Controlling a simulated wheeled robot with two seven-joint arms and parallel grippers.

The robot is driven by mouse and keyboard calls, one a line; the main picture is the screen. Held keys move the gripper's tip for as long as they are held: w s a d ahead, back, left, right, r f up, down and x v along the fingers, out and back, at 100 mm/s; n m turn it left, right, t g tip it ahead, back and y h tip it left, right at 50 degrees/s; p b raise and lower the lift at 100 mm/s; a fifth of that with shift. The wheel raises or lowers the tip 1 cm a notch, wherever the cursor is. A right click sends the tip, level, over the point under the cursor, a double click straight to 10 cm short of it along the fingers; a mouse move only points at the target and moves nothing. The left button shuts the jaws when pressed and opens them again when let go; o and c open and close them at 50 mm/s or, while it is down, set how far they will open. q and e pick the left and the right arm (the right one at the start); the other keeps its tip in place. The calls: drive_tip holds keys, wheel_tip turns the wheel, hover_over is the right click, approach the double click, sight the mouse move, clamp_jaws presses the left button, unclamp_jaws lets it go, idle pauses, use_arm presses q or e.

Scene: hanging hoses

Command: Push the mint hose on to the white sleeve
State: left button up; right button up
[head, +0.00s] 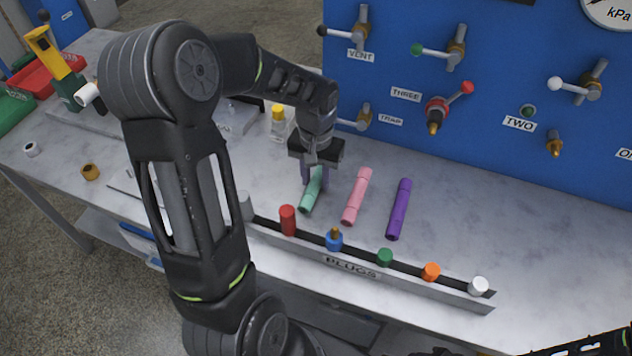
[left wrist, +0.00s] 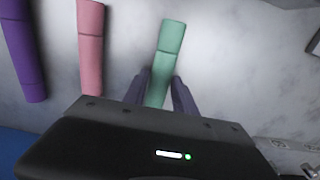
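The mint hose (head: 311,193) lies on the bench, left of the pink and purple hoses. It also shows in the left wrist view (left wrist: 168,50). My left gripper (head: 314,177) points down over the far end of the mint hose, with one finger on each side of it. In the left wrist view the fingers (left wrist: 163,78) lie close along the hose; whether they press on it I cannot tell. A white cylinder (head: 88,94), perhaps the white sleeve, sticks out sideways by a green and yellow stand at the left. My right gripper is not in view.
The pink hose (head: 357,196) and purple hose (head: 399,209) lie to the right. A plug rack (head: 400,278) with several coloured plugs runs along the front. A blue valve panel (head: 480,130) stands behind. A bottle with a yellow cap (head: 278,122) stands behind my left gripper.

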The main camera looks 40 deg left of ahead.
sight(316, 179)
use_arm(q)
clamp_jaws()
drive_tip(key=shift+r, duration=0.1)
idle(0.3)
wheel_tip(316, 179, up, 10)
drive_tip(key=shift+b, duration=0.35)
idle(0.6)
drive_tip(key=w+d+f+m, duration=0.1)
drive_tip(key=w+d, duration=0.2)
drive_tip(key=d, duration=0.6)
drive_tip(key=w+d+f+m, duration=0.1)
drive_tip(key=w+d, duration=0.3)
drive_tip(key=d, duration=0.6)
drive_tip(key=w+d+f+m, duration=0.1)
drive_tip(key=w+d+f, duration=0.2)
drive_tip(key=d, duration=0.6)
drive_tip(key=shift+w+d+f+m, duration=0.2)
drive_tip(key=shift+d+m, duration=0.05)
drive_tip(key=shift+m, duration=0.05)
